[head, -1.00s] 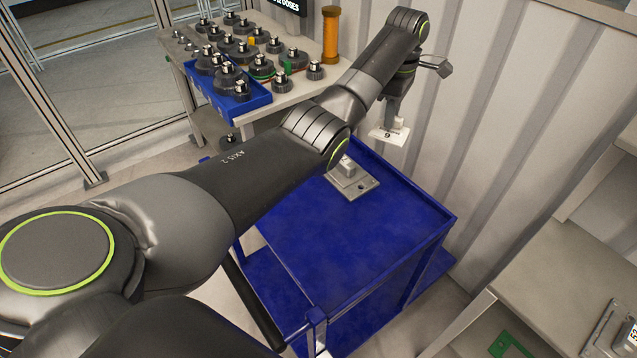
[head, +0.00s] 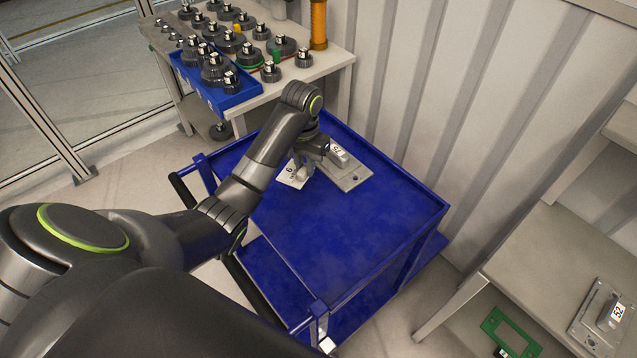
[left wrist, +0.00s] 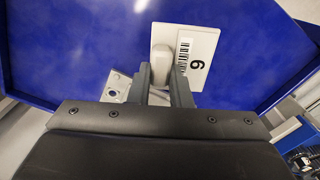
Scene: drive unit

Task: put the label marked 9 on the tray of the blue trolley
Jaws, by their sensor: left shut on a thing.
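The label marked 9 (head: 291,177) is a pale plate with a barcode and a light grip block. It also shows in the left wrist view (left wrist: 203,48). My left gripper (head: 304,168) is shut on its grip block, with one finger on each side. The label is over the far left part of the blue trolley's tray (head: 345,235), low down. I cannot tell whether it touches the tray. My right gripper is not in view.
The tray's front and right are clear. A table (head: 275,88) with several dark round parts and a blue bin (head: 240,97) stands behind. A grey bench (head: 540,265) is at right.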

